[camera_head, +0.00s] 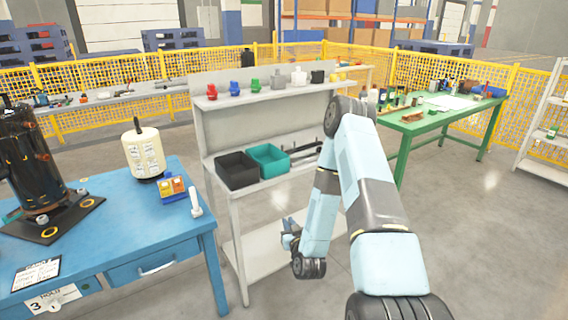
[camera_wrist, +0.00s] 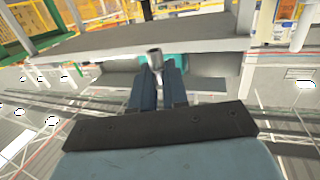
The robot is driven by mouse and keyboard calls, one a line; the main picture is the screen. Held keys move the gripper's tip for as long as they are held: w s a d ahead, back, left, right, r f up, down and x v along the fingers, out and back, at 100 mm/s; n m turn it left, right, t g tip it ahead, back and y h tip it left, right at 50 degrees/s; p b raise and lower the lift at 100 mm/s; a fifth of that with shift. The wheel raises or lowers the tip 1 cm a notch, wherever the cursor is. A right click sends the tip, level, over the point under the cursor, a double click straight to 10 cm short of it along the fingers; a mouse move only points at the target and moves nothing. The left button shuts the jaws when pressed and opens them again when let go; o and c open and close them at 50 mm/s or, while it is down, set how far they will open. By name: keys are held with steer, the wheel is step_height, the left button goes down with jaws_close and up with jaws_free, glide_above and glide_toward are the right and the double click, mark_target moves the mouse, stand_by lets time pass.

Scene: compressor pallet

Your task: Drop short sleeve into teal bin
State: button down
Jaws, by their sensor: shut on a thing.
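The teal bin (camera_head: 276,170) sits on the middle shelf of the grey rack, next to a black bin on its left. My gripper (camera_head: 288,238) is low in front of the rack, below shelf height and apart from the bin. In the wrist view my gripper (camera_wrist: 158,84) is shut on a short grey metal sleeve (camera_wrist: 155,57), held between the fingertips. The sleeve cannot be made out in the head view.
The black bin (camera_head: 237,170) adjoins the teal bin, and dark rods (camera_head: 306,149) lie to its right. The rack's top shelf (camera_head: 262,98) bears several coloured items above the bins. A blue table (camera_head: 110,235) stands left; a green table (camera_head: 440,118) stands right.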

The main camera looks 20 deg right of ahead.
steer(key=shift+d, duration=0.55)
steer(key=shift+s+d, duration=0.1)
